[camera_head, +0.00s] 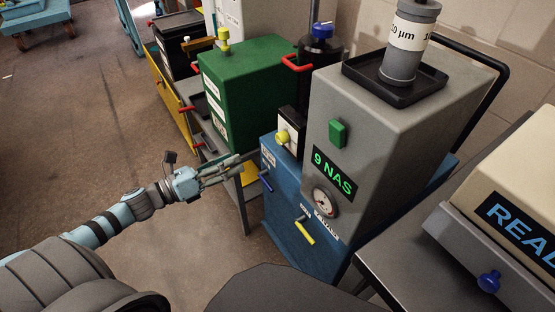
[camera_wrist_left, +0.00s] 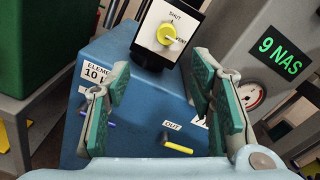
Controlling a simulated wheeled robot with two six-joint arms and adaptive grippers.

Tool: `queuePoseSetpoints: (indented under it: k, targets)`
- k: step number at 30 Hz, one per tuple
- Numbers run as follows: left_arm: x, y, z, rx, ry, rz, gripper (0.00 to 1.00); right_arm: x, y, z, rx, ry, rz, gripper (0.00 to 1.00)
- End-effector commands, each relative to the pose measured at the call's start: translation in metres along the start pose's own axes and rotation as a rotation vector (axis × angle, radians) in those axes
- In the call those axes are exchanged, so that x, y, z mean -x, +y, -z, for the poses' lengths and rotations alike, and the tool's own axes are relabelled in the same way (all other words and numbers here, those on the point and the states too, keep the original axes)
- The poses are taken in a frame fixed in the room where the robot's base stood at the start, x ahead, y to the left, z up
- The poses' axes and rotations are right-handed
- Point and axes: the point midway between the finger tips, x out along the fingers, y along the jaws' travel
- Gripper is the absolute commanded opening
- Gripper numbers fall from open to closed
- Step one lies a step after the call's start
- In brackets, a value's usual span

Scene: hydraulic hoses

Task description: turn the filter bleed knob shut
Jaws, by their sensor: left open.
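The yellow bleed knob (camera_head: 283,136) sits on a white plate on a black block above the blue filter unit (camera_head: 282,200). In the left wrist view the knob (camera_wrist_left: 167,34) is at the top middle. The plate (camera_wrist_left: 183,14) reads SHUT above the knob and what looks like VENT to its right. The knob's pale mark seems to face the VENT side. My left gripper (camera_head: 238,167) is open and empty, short of the knob and lower left of it. In the left wrist view its fingers (camera_wrist_left: 160,84) stand apart below the knob. My right gripper is not in view.
A grey cabinet (camera_head: 400,135) with a 9 NAS display and gauge stands right of the knob. Blue (camera_head: 265,181) and yellow (camera_head: 305,232) handles stick out from the blue unit. A green box (camera_head: 250,80) stands behind left. Open floor (camera_head: 110,120) lies left.

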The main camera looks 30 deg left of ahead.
Motion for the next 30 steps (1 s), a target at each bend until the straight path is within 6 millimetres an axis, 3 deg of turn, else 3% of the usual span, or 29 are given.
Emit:
queuePoseSetpoints:
  k: [7,19,24,30]
  targets:
    - [-0.035,-0.009,-0.004,-0.044,-0.004,0.029,0.49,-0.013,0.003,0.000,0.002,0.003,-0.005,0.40]
    - [-0.127,-0.012,-0.007,-0.032,-0.003,0.025,0.49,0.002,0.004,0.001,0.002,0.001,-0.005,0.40]
    - [-0.144,-0.011,-0.005,-0.034,0.001,0.024,0.49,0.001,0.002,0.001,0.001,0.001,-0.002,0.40]
    - [-0.147,-0.011,-0.004,-0.035,0.002,0.024,0.49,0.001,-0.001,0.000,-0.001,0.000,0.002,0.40]
